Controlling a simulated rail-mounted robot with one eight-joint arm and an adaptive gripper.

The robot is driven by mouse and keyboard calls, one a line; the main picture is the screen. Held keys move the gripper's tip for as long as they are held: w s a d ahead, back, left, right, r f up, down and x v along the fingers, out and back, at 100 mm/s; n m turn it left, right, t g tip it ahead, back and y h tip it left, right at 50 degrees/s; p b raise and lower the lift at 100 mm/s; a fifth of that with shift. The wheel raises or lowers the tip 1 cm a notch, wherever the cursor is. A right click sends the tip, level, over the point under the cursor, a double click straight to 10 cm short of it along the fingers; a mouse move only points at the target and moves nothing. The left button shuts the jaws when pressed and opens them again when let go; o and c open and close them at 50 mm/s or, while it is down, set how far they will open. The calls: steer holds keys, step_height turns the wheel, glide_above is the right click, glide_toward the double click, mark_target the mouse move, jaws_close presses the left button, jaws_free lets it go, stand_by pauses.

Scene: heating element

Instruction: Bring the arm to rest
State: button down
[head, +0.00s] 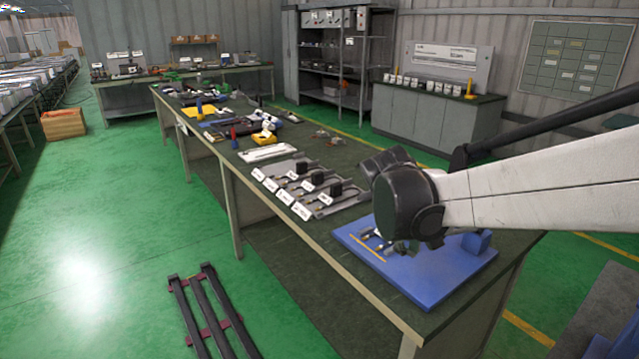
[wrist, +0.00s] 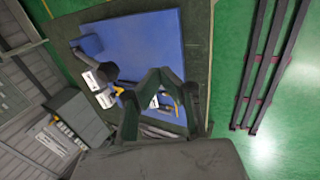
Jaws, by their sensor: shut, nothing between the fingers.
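My arm reaches in from the right in the head view, its dark wrist above the near end of the long workbench (head: 345,262). My gripper (head: 402,248) hangs mostly hidden below the wrist, over the blue board (head: 455,272). In the wrist view, my gripper (wrist: 158,73) shows as two dark fingers that meet at their tips, shut and empty. The blue board (wrist: 150,40) lies beyond the fingers. Small parts with white labels and yellow pieces lie on it, partly hidden by the fingers. I cannot tell whether the fingertips touch anything.
Labelled heating elements (head: 310,190) lie in a row on the bench, left of my wrist. A yellow box (head: 263,139) and tools stand farther back. Dark rails (head: 205,310) lie on the green floor in front. A grey cabinet (head: 430,115) stands behind. Open floor is at left.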

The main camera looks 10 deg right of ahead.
steer(key=s+a+r+m+t+y, duration=0.1)
steer(key=s+a+m+t+y, duration=0.1)
steer(key=s+a, duration=0.3)
steer(key=s+a+r+m+t+y, duration=0.1)
steer(key=s+a, duration=0.4)
steer(key=s, duration=0.7)
steer(key=shift+s+m+t+y, duration=0.15)
steer(key=shift+m+t+y, duration=0.75)
steer(key=shift+a, duration=0.1)
steer(key=w+d+r+n+g+p, duration=0.2)
steer(key=w+d+r+g+p, duration=0.2)
steer(key=w+d+r+p, duration=0.55)
steer(key=w+d+r+n+g+p, duration=0.1)
steer(key=w+d+r+n+g, duration=0.2)
steer(key=w+d, duration=0.7)
steer(key=shift+w+r+p, duration=0.4)
steer(key=shift+w+r, duration=0.45)
steer(key=shift+w, duration=0.4)
steer(key=shift+f, duration=0.1)
step_height(320, 180, down, 14)
steer(key=shift+r+p, duration=0.1)
steer(key=shift+p, duration=0.7)
